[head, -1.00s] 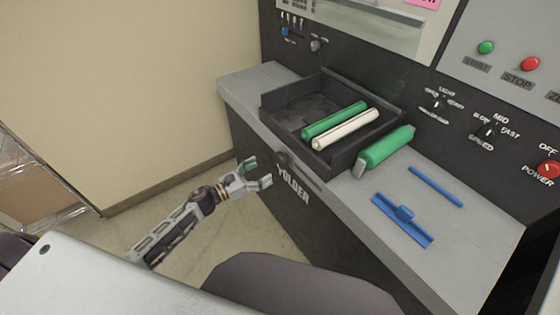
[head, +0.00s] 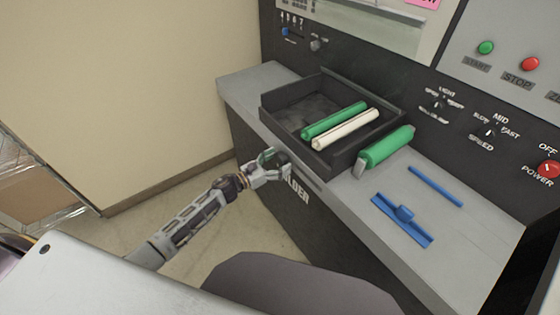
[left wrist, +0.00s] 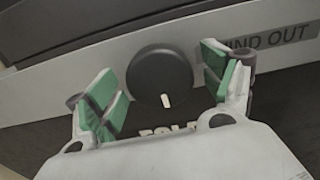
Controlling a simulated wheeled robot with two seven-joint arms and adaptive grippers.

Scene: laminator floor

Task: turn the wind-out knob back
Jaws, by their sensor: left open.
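The wind-out knob (left wrist: 160,75) is a round black knob with a white pointer line. In the left wrist view the line points down, tilted slightly right. The knob sits on the grey front edge of the machine, left of the "WIND OUT" label (left wrist: 268,39). My left gripper (left wrist: 160,84) is open, with one green-padded finger on each side of the knob and gaps showing between pads and knob. In the head view the left gripper (head: 277,160) is at the machine's front edge and hides most of the knob. My right gripper is not in view.
A dark tray (head: 355,158) on the grey ledge holds a green roller (head: 334,119) and a cream roller (head: 345,129). Another green roller (head: 386,147), a blue squeegee-like tool (head: 402,220) and a blue rod (head: 436,187) lie to its right. Open floor is below my left arm.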

